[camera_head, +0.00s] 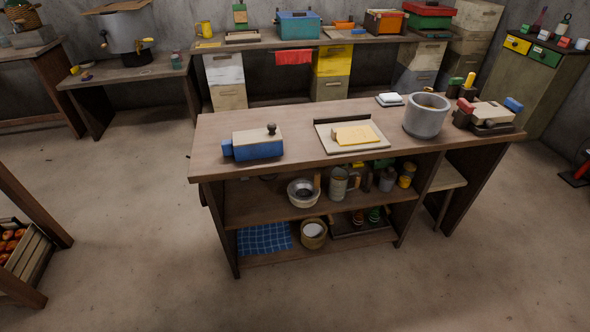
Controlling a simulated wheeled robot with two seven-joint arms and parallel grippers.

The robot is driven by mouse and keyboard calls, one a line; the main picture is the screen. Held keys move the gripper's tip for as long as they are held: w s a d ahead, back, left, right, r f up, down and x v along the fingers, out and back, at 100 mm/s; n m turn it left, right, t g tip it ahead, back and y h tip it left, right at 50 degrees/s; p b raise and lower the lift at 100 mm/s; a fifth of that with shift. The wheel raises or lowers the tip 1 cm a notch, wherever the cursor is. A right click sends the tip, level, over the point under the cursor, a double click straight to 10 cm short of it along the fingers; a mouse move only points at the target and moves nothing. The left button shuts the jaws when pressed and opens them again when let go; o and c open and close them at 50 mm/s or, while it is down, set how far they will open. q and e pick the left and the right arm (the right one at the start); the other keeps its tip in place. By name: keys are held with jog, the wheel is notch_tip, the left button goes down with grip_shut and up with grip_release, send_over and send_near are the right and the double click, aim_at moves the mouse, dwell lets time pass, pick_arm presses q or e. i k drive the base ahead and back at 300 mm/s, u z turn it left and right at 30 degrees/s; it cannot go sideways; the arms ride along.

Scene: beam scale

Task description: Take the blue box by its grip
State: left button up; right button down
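A blue box (257,150) with a pale wooden top sits at the left end of the near workbench (215,130). A dark round knob (271,129) stands up from the right part of its top. A smaller blue block (227,148) sticks out at its left end. Another blue box (298,26), teal in tone, stands on the back bench, with small things on its top. Neither of my grippers is in view.
A tray with a yellow sheet (355,134), a grey pot (426,115) and a wooden device with coloured blocks (490,115) stand farther right on the workbench. Its shelves hold bowls, tins and a blue checked cloth (264,239). The floor in front is clear.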

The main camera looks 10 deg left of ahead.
aim_at(245, 153)
jog(key=z, duration=0.2)
jog(key=k, duration=0.45)
jog(key=u, duration=0.65)
jog(key=i, duration=0.6)
jog(key=u, duration=0.45)
jog(key=i, duration=1.1)
jog(key=z, duration=0.7)
